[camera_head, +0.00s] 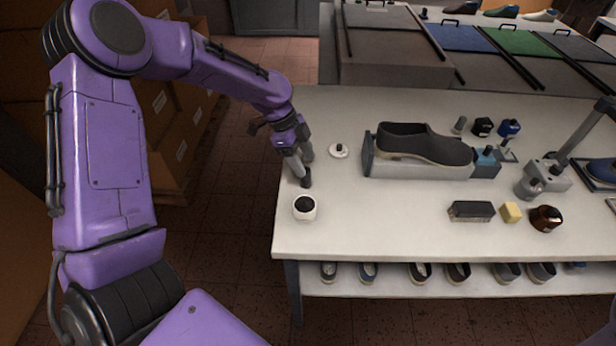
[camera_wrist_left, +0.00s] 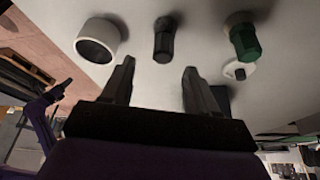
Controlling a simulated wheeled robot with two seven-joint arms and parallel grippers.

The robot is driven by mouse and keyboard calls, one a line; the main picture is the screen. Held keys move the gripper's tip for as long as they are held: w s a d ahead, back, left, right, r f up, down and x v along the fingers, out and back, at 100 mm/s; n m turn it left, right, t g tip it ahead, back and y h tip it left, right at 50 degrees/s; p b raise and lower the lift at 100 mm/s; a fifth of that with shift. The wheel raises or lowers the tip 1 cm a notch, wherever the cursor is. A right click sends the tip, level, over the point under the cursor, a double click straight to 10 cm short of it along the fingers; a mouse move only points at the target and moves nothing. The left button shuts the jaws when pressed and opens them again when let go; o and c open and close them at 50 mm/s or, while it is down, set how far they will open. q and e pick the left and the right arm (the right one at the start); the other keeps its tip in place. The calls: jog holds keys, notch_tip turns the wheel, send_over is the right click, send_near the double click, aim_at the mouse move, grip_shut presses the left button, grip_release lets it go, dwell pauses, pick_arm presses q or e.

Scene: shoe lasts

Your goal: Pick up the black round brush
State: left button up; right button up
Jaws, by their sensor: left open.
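The black round brush (camera_head: 305,178) stands on the white table near its left edge, and in the left wrist view it (camera_wrist_left: 165,38) shows as a dark, narrow-topped shape. My left gripper (camera_head: 301,158) points down over that edge, beside and partly in front of things there. In the left wrist view my left gripper (camera_wrist_left: 158,66) is open and empty. The brush is beyond the fingertips, lined up with the gap between them. I cannot tell how far apart they are. My right gripper is not in view.
A white cup with a dark inside (camera_head: 304,207) and a white disc with a black knob (camera_head: 338,151) stand close by. A green-bodied item (camera_wrist_left: 243,42) is near the right finger. A dark shoe (camera_head: 425,145) on a grey stand (camera_head: 420,171) is to the right.

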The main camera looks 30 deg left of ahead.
aim_at(308, 176)
pick_arm(q)
jog(key=x, duration=0.2)
jog(key=p+x, duration=0.1)
jog(key=x, duration=0.3)
jog(key=shift+a+f+p, duration=0.1)
jog(key=shift+a+p, duration=0.3)
jog(key=shift+w+f, duration=0.15)
jog(key=shift+f, duration=0.2)
jog(key=shift+r, duration=0.1)
grip_shut()
